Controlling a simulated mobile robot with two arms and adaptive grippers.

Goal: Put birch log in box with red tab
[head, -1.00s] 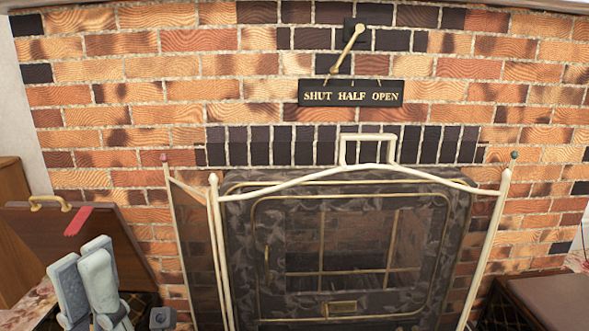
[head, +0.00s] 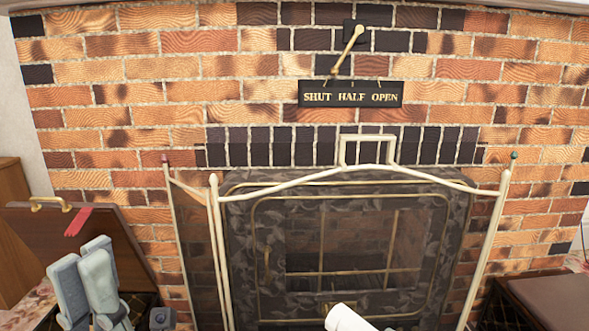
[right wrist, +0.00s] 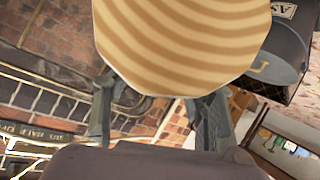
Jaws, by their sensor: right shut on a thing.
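The box with the red tab stands at the left of the head view; its brown lid (head: 100,250) is raised, with the red tab (head: 78,221) on it. In the right wrist view the birch log (right wrist: 185,45) shows a tan, striped round end between the fingers of my right gripper (right wrist: 155,92), which is shut on it. A white cylindrical end (head: 347,318) at the head view's bottom edge looks like this log. My left gripper (head: 82,262) is empty in front of the box and hides part of it; its finger opening is unclear.
A cream-framed fire screen (head: 213,250) stands before the dark fireplace (head: 340,245) in the middle. Another dark box (head: 545,300) is at the lower right. A grey bucket (right wrist: 285,50) shows beside the log in the right wrist view.

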